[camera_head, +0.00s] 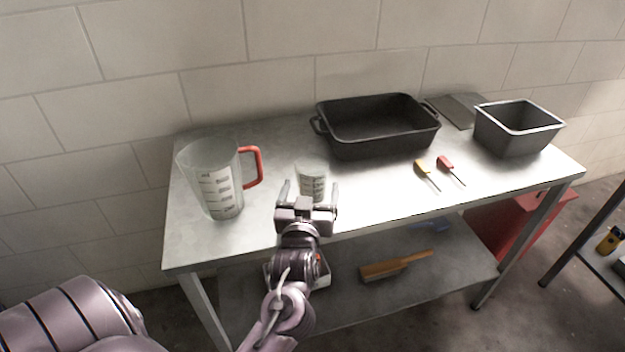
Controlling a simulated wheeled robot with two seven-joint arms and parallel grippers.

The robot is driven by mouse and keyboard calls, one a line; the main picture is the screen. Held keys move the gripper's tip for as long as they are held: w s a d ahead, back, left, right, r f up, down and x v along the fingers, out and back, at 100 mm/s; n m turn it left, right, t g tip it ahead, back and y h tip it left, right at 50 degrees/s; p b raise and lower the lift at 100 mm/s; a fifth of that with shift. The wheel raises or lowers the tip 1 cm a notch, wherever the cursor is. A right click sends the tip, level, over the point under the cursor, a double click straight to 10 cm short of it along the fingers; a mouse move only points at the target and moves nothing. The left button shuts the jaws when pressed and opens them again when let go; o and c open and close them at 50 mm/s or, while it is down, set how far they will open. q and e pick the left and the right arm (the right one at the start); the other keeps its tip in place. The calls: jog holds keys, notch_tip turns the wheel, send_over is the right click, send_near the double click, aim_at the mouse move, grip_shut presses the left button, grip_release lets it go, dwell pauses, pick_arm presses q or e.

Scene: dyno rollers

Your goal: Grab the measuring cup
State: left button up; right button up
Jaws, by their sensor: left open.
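A large clear measuring jug (214,180) with printed scale marks and a red handle (254,167) stands upright at the left end of the metal table. A smaller clear measuring cup (312,169) with printed marks stands upright near the table's front edge, right of the jug. My left gripper (309,190) is open at the small cup, with one finger on each side of it in the picture. The gripper's body hides the cup's base. I cannot tell whether the fingers touch the cup. My right gripper is not in view.
A brush (390,267) lies on the lower shelf (440,280). A wall stands close behind.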

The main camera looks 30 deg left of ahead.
pick_arm(q)
jog(key=shift+x, duration=1.1)
jog(key=c, duration=1.1)
jog(key=shift+s+r, duration=0.1)
